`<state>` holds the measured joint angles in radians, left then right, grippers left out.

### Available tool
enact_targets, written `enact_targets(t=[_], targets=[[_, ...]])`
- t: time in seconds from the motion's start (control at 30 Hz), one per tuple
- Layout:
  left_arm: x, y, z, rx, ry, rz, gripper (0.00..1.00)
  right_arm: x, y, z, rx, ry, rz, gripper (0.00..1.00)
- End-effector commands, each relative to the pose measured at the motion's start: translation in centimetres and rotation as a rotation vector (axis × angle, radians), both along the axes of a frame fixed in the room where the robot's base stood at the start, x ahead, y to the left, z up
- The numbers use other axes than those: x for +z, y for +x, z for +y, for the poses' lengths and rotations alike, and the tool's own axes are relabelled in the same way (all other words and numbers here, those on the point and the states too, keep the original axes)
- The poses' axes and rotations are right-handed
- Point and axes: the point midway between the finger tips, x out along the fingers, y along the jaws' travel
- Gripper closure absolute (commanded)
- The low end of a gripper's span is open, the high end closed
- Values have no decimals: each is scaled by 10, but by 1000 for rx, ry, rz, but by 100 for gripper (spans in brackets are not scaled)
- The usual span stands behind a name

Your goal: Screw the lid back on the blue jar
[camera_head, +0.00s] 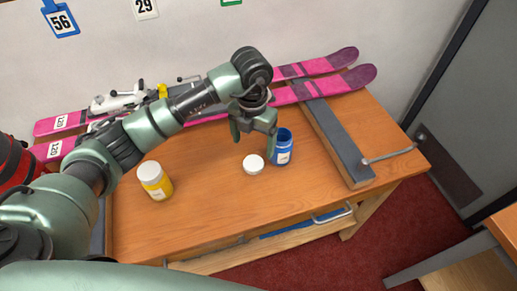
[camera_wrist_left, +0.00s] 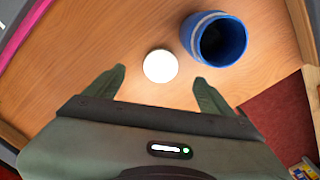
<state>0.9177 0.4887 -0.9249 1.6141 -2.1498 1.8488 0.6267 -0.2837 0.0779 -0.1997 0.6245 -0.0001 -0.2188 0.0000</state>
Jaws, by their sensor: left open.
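The blue jar (camera_head: 282,152) stands upright and uncapped on the wooden bench, with a pale label on its side. Its dark open mouth shows in the left wrist view (camera_wrist_left: 218,42). A white lid (camera_head: 253,164) lies flat on the bench just left of the jar, and it also shows in the left wrist view (camera_wrist_left: 160,66). My left gripper (camera_head: 254,135) is open and empty above the lid and the jar. In the left wrist view its fingers (camera_wrist_left: 158,85) point toward the lid, apart from it. My right gripper is not in view.
A yellow jar (camera_head: 155,181) with a white lid stands at the left of the bench (camera_head: 210,225). Pink skis (camera_head: 325,85) lie along the back by the wall. A grey-topped bar (camera_head: 340,140) with a metal rod (camera_head: 390,155) is at the right. The front middle is clear.

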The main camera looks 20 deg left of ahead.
Motion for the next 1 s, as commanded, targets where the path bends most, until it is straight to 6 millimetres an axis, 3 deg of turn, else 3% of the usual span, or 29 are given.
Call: enact_targets(t=[0.17,0.43,0.67,1.0], targets=[[0,0,0,-1,-1,0,16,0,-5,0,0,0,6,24],[-4,-1,0,0,-2,2,16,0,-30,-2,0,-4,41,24],[-26,-1,0,0,-2,2,16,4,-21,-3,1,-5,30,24],[-31,-1,-1,-1,-2,4,16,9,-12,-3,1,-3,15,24]])
